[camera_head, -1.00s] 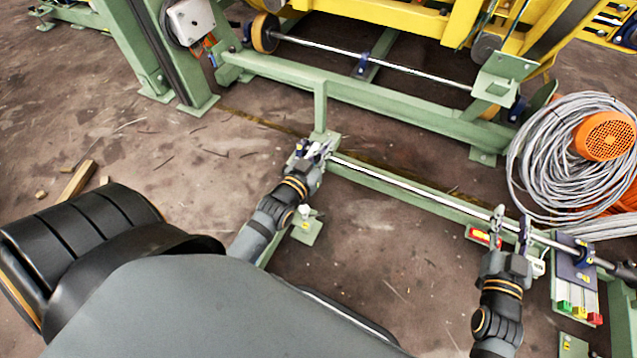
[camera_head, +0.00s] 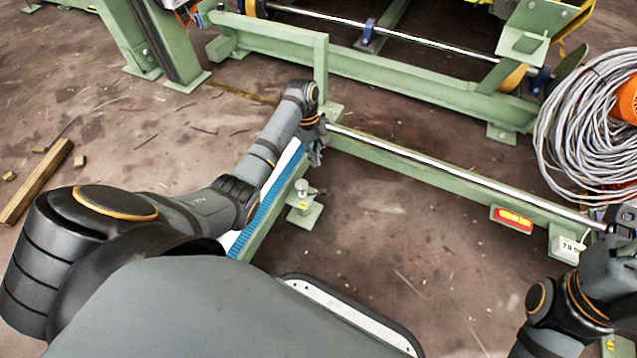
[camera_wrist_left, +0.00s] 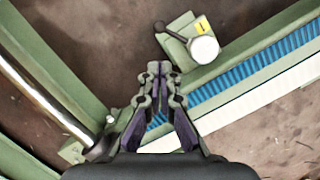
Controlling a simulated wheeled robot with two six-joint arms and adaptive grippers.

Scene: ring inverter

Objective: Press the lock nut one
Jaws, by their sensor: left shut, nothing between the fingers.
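In the left wrist view a pale round knob (camera_wrist_left: 205,51), which looks like lock nut one, sits on a green bracket beside a yellow label (camera_wrist_left: 202,25) that seems to read 1. A dark lever with a ball end reaches left from it. In the head view the knob (camera_head: 302,186) stands above a small green foot plate. My left gripper (camera_wrist_left: 159,68) is shut and empty, its tips left of and a little below the knob, apart from it in the picture. It also shows in the head view (camera_head: 316,158). My right gripper (camera_head: 617,225) is at the right edge, its fingers unclear.
A green frame with a shiny rod (camera_head: 460,178) runs right from the post beside my left gripper. A blue ribbed strip (camera_head: 268,205) lies along the green beam. A grey cable coil (camera_head: 590,125) and a red-yellow light (camera_head: 513,219) are at right. The middle floor is clear.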

